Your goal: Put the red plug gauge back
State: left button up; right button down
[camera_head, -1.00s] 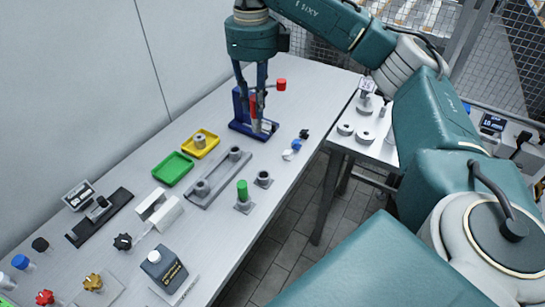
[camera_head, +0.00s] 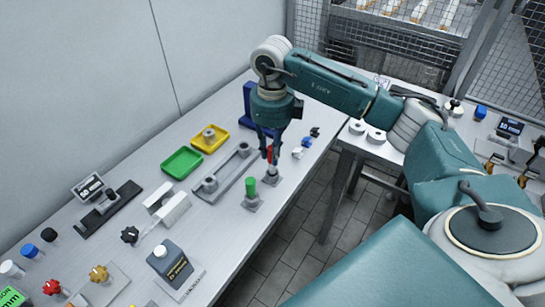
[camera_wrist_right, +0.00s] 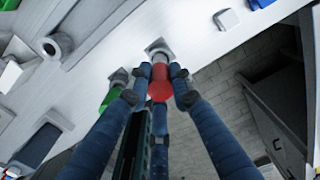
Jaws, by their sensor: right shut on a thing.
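The red plug gauge (camera_head: 270,153) is upright between the fingers of my right gripper (camera_head: 271,150), which is shut on it. It also shows in the right wrist view (camera_wrist_right: 159,84), with its pale metal end pointing at a small grey holder. That square-based holder (camera_head: 271,179) stands near the table's front edge, directly under the gauge. I cannot tell whether the gauge's end is inside the holder or just above it. A green plug gauge (camera_head: 251,188) stands in a like holder beside it, to the front left. My left gripper is not in view.
A grey fixture plate with posts (camera_head: 225,176), a green tray (camera_head: 182,163) and a yellow tray (camera_head: 211,138) lie left of the gripper. A blue stand (camera_head: 249,105) is behind it. Small blue and white pieces (camera_head: 303,146) lie to the right, near the edge.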

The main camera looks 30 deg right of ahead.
notch_tip(320, 180, down, 2)
jog(key=shift+f, duration=0.7)
jog(key=c, duration=1.5)
grip_release()
jog(key=shift+c, duration=0.2)
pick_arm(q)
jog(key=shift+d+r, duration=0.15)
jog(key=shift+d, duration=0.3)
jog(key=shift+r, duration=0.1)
pick_arm(e)
jog(key=shift+r, duration=0.15)
